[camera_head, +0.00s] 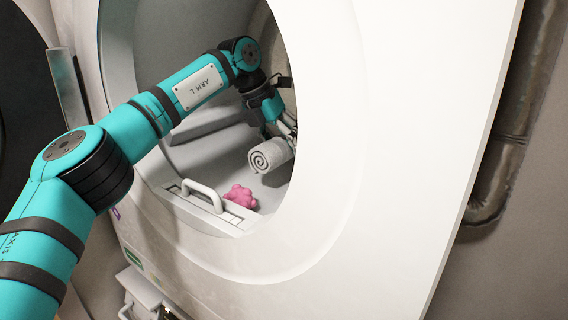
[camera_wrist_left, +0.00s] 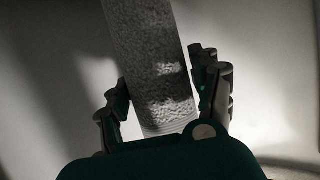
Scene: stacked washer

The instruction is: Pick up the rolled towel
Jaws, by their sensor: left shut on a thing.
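The rolled towel (camera_head: 270,156) is light grey with a spiral end, inside the round opening of the washer. In the left wrist view the towel (camera_wrist_left: 153,60) runs up from between my fingers. My left gripper (camera_head: 279,128) reaches in through the opening and is shut on the towel. In the left wrist view its two fingers (camera_wrist_left: 160,98) stand on either side of the towel. The spiral end points toward the head camera. I cannot tell whether the towel touches the drum floor. My right gripper is not in view.
A pink lumpy object (camera_head: 241,196) lies near the front lip of the opening, below the towel. A white handle (camera_head: 203,194) stands on the lip at its left. The washer's white front (camera_head: 400,130) surrounds the opening closely. A pipe (camera_head: 510,130) runs at the right.

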